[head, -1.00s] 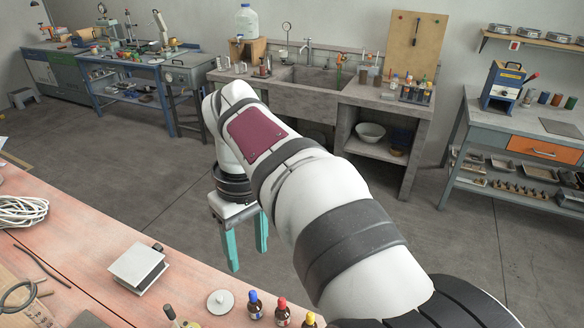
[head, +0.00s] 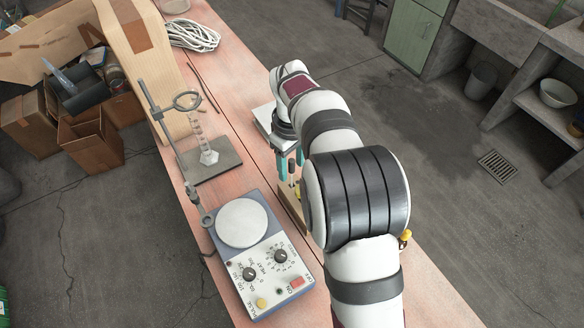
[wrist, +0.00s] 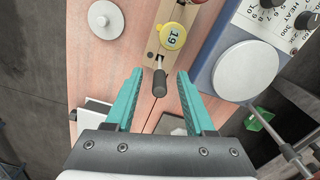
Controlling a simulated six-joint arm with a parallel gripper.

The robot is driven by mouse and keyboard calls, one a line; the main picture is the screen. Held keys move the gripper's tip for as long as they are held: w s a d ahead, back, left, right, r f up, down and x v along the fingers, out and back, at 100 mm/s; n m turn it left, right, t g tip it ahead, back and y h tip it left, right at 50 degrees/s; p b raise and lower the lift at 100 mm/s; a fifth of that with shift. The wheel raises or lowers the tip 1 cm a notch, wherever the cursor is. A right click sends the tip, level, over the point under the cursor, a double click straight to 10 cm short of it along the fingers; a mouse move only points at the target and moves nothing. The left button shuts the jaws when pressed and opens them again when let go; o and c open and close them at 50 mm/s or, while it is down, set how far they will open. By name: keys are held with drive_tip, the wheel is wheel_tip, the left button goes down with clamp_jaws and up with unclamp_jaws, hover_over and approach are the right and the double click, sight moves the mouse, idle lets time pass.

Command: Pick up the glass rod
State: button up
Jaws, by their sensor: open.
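My gripper (head: 290,170) is open, its teal fingers pointing down over the right side of the pink bench. In the wrist view, my gripper (wrist: 160,74) has its fingers on either side of a slim upright piece with a dark rounded end (wrist: 160,84). This piece sits at the end of a wooden rack (wrist: 158,44), apart from both fingers. It may be the glass rod, but I cannot tell; no clear glass shaft shows. The rack also shows in the head view (head: 291,211), partly hidden by my arm.
A yellow-capped bottle (wrist: 172,36) stands in the rack close ahead of the fingers. A hotplate (head: 243,224) lies to the left, with a stand base (head: 220,168) and flask behind it. A white flat box (head: 263,118) is near the gripper. Coiled cable (head: 193,35) lies farther back.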

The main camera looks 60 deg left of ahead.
drive_tip(key=shift+f, duration=0.45)
clamp_jaws()
drive_tip(key=shift+r, duration=0.15)
